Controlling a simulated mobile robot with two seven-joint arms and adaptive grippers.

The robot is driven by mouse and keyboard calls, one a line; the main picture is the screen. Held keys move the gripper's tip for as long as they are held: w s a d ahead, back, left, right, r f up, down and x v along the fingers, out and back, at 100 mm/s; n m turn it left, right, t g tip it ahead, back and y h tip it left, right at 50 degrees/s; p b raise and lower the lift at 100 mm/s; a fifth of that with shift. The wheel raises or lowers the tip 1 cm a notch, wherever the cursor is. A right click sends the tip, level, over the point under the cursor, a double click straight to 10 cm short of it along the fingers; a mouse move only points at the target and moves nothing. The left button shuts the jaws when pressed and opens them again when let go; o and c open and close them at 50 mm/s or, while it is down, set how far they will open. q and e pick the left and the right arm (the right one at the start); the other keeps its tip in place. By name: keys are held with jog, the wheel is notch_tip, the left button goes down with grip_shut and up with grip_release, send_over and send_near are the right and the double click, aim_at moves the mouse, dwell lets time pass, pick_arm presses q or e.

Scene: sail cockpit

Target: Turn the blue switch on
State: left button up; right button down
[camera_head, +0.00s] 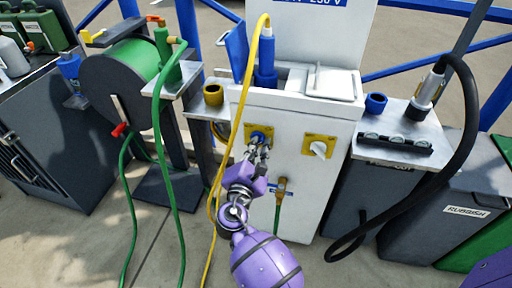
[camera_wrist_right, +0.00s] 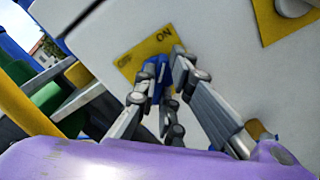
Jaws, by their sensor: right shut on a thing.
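The blue switch (camera_head: 258,135) sits on a yellow plate (camera_head: 249,130) on the front of the white pedestal (camera_head: 290,200). My right gripper (camera_head: 258,150) is in front of it, with its fingers shut on the switch. In the right wrist view the blue switch (camera_wrist_right: 158,78) shows between the fingertips (camera_wrist_right: 163,75). The word ON is printed on the yellow plate (camera_wrist_right: 150,55) in that view. The fingers partly hide the switch, so I cannot tell which way it points. My left gripper is not in view.
A white switch (camera_head: 319,148) on another yellow plate is to the right. A yellow cable (camera_head: 240,95) hangs just left of my gripper from a blue plug (camera_head: 266,62). A tap (camera_head: 281,186) is below. A green hose reel (camera_head: 130,68) stands left, a black cable (camera_head: 470,120) right.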

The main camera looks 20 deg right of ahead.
dwell(0.4)
jog(key=c, duration=1.8)
grip_release()
jog(key=shift+c, duration=0.2)
jog(key=v, duration=1.2)
